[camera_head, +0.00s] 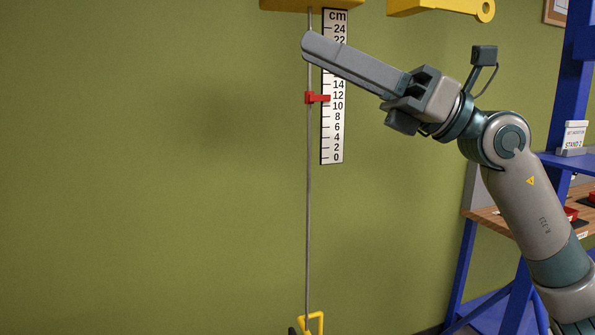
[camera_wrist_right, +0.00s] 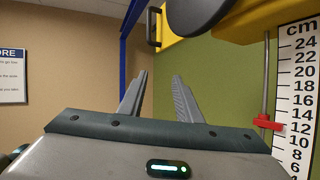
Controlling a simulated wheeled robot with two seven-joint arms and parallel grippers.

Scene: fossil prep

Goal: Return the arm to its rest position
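My right arm comes in from the right in the head view, its gripper (camera_head: 312,46) pointing left, high in front of the rod and scale. In the right wrist view its two fingers (camera_wrist_right: 159,92) stand apart with nothing between them, so it is open and empty. The white cm scale (camera_head: 332,130) hangs upright; part of it is hidden behind the fingers. A red pointer (camera_head: 316,98) on the thin vertical rod (camera_head: 308,210) sits near 11 to 12. The scale (camera_wrist_right: 298,90) and pointer (camera_wrist_right: 268,123) also show in the wrist view. My left gripper is not in view.
A yellow bracket (camera_head: 302,4) is above the rod, and a yellow handle (camera_head: 309,322) is at its lower end. Another yellow arm (camera_head: 440,8) juts out above my gripper. A blue rack (camera_head: 571,95) with wooden shelves stands at right. The green wall's left side is clear.

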